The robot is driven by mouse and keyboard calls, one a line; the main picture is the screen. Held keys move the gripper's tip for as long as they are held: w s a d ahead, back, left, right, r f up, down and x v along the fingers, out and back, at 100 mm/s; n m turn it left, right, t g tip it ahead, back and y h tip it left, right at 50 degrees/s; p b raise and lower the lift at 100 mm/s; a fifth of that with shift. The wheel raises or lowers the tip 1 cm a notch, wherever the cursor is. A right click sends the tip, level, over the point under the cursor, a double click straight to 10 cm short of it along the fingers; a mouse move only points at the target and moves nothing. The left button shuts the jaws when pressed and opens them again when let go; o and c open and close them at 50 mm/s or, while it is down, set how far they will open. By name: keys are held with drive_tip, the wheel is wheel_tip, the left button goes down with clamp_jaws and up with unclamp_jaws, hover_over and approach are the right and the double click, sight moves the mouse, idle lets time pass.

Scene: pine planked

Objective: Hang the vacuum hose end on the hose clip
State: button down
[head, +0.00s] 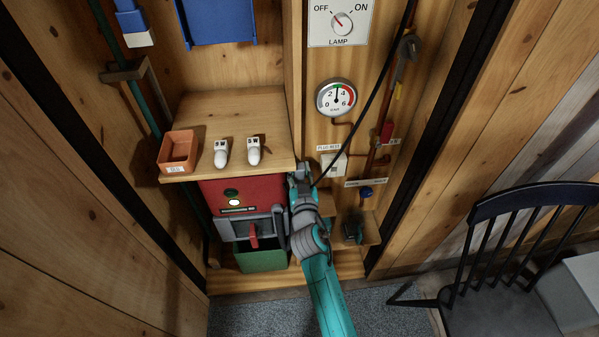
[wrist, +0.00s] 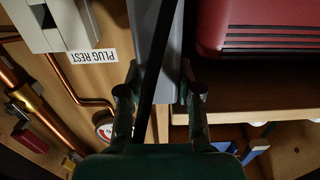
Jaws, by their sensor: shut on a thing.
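My gripper (head: 300,174) is at the right edge of the wooden shelf, in front of the red machine's right side. In the wrist view my gripper (wrist: 158,92) has its two dark fingers on either side of a grey flat-sided piece (wrist: 148,60), shut on it. A black hose or cable (wrist: 157,50) crosses this piece; in the head view the black line (head: 368,107) runs from the top right down to my gripper. I take the grey piece as the hose end, but its tip is hidden. A bracket (head: 125,73) on the left wall may be the hose clip; I cannot tell.
The shelf (head: 222,108) holds an orange tray (head: 178,150) and two white pieces. The red machine (head: 243,194) stands below, above a green bin (head: 262,258). A gauge (head: 336,98), white plug rest (head: 333,165) and copper pipes are on the right panel. A dark chair (head: 500,300) stands at right.

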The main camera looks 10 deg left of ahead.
drive_tip(key=shift+w, duration=0.15)
drive_tip(key=c, duration=0.7)
unclamp_jaws()
drive_tip(key=v, duration=1.2)
